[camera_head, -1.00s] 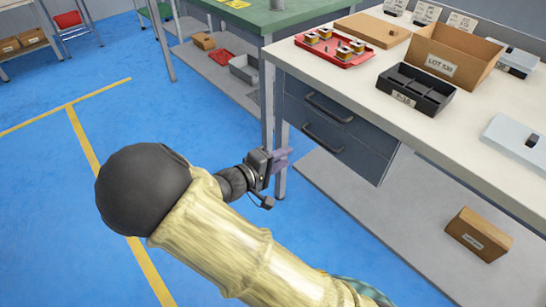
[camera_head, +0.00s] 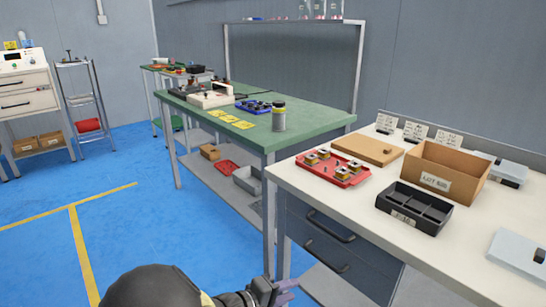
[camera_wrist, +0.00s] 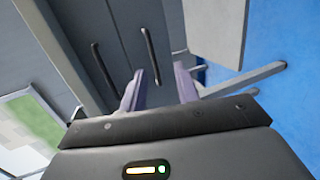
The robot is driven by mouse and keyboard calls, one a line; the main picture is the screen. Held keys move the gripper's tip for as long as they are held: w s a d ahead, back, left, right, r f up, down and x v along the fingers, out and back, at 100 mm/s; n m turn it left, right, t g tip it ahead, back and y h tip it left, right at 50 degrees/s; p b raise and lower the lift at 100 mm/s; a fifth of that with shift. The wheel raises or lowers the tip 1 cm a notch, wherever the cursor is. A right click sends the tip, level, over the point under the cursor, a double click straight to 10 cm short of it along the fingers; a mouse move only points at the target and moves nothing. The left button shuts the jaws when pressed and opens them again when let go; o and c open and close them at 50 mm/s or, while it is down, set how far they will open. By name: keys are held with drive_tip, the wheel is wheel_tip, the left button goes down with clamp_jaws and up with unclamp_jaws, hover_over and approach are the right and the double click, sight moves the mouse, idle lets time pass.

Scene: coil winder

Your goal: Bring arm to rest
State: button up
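My gripper (camera_head: 284,291) shows at the bottom edge of the head view, in front of the drawers under the white table (camera_head: 483,232). Most of my arm is below the frame. In the wrist view my gripper (camera_wrist: 160,82) has its two purple-grey fingers spread apart, with nothing between them. Beyond the fingers are the grey drawer fronts (camera_wrist: 118,50) with dark handles. The fingers look clear of the drawers, but the exact gap cannot be told.
The white table holds a red tray (camera_head: 352,180) of coils, a cardboard box (camera_head: 439,179) and a black divided bin (camera_head: 407,221). A green workbench (camera_head: 235,128) stands behind. Blue floor (camera_head: 35,259) on the left is clear.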

drive_tip(key=s+d+f+m+g+y, duration=0.2)
drive_tip(key=s+d+m+g+y, duration=0.15)
drive_tip(key=s+d+g, duration=0.45)
drive_tip(key=s+d+r+m+t+y+p, duration=0.2)
drive_tip(key=s+d+r+m+t+y, duration=0.15)
drive_tip(key=r+y, duration=0.45)
wheel_tip(320, 180, up, 37)
drive_tip(key=p, duration=3.8)
drive_tip(key=shift+w+d+g, duration=0.25)
drive_tip(key=shift+w+g, duration=0.1)
drive_tip(key=shift+g, duration=0.1)
drive_tip(key=shift+y, duration=0.25)
drive_tip(key=shift+w+d, duration=0.1)
